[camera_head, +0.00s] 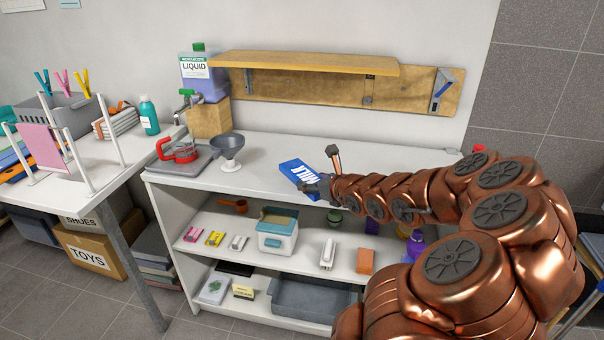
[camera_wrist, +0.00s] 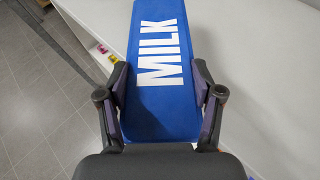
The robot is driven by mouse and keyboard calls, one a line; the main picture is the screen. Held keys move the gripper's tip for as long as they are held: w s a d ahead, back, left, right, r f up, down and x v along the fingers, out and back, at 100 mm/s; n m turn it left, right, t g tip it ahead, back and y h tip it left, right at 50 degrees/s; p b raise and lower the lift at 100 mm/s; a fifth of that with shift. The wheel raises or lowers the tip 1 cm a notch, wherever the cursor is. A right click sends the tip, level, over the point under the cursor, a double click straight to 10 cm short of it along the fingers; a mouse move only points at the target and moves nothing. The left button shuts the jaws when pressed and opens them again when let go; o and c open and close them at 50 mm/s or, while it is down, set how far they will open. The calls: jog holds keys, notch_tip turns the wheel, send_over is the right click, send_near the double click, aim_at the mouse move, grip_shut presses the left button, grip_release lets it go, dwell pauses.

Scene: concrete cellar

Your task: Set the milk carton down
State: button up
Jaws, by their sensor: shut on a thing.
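The milk carton (camera_head: 298,174) is blue with white MILK lettering. In the head view it is tilted, near the front edge of the white shelf unit's top (camera_head: 270,158). My gripper (camera_head: 322,187) is shut on the carton at its right end. In the wrist view the carton (camera_wrist: 160,45) lies lengthwise between the two fingers of my gripper (camera_wrist: 162,105), which press on its sides. I cannot tell whether the carton touches the top.
A wooden wall shelf (camera_head: 310,62) hangs behind. Lower shelves hold several small items and a white-and-blue box (camera_head: 277,238). The top between funnel and carton is clear.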

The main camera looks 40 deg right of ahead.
aim_at(303, 165)
jog(key=w+d+p, duration=0.1)
jog(key=w, duration=0.2)
jog(key=w+d+p, duration=0.1)
jog(key=w+d, duration=0.1)
jog(key=w, duration=0.1)
jog(key=w+d+f+p, duration=0.1)
jog(key=w+d+p, duration=0.1)
jog(key=w, duration=0.1)
jog(key=shift+w, duration=0.35)
jog(key=shift+d+f, duration=0.1)
jog(key=shift+f, duration=1.65)
jog(key=shift+f, duration=0.15)
jog(key=o, duration=1.1)
jog(key=shift+r, duration=0.25)
jog(key=shift+s, duration=0.35)
jog(key=b+v, duration=0.1)
jog(key=v, duration=1)
jog(key=shift+s+r, duration=0.1)
